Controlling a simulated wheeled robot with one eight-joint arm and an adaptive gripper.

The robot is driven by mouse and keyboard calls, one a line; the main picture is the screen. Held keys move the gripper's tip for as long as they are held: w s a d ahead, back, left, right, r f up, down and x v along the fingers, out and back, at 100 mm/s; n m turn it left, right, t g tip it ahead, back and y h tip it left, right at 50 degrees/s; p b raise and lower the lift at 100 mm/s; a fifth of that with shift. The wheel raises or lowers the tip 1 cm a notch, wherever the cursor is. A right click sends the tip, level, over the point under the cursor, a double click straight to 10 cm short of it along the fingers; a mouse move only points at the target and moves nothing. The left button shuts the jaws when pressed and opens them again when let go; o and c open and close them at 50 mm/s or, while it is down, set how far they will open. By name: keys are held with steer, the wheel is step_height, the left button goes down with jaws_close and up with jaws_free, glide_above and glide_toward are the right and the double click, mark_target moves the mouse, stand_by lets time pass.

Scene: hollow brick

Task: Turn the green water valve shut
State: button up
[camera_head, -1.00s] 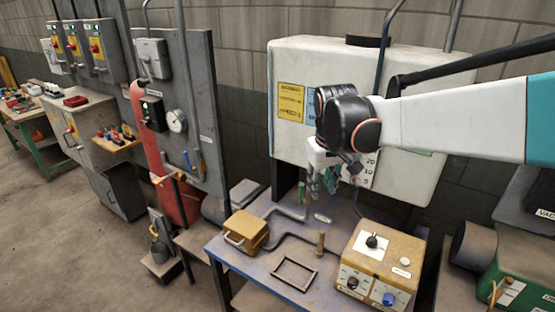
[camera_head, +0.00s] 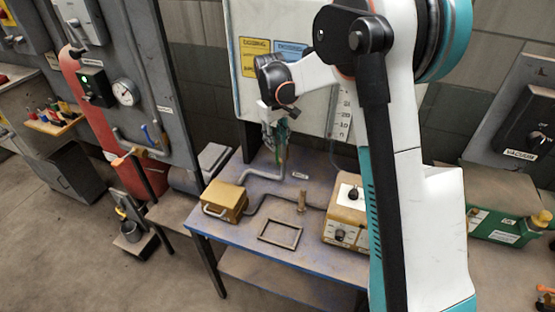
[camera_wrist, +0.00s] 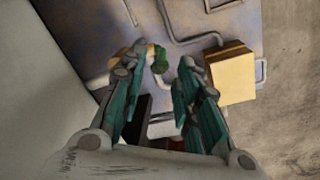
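The green valve handle (camera_wrist: 160,60) shows in the wrist view, just beyond and between my fingertips, with a small yellowish part beside it. In the head view, the green handle (camera_head: 283,153) is partly hidden by my fingers at the back of the blue table (camera_head: 240,231), near the grey pipe. My gripper (camera_wrist: 160,78) is open, with its two teal fingers apart and nothing held. In the head view, my gripper (camera_head: 274,140) points down over the back of the table, in front of the white tank. Whether a finger touches the handle I cannot tell.
A yellow box (camera_head: 224,202) with a handle, a dark square frame (camera_head: 280,233), a short brown post (camera_head: 301,202) and a yellow control box (camera_head: 346,212) stand on the table. The white tank (camera_head: 240,88) rises close behind. Bent grey pipe (camera_head: 262,183) crosses the tabletop.

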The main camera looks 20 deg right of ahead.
mark_target(278, 159)
steer(key=f, duration=0.3)
steer(key=f+b, duration=0.1)
steer(key=f, duration=0.5)
steer(key=shift+w+d+f, duration=0.15)
steer(key=shift+d+f, duration=0.2)
jaws_close()
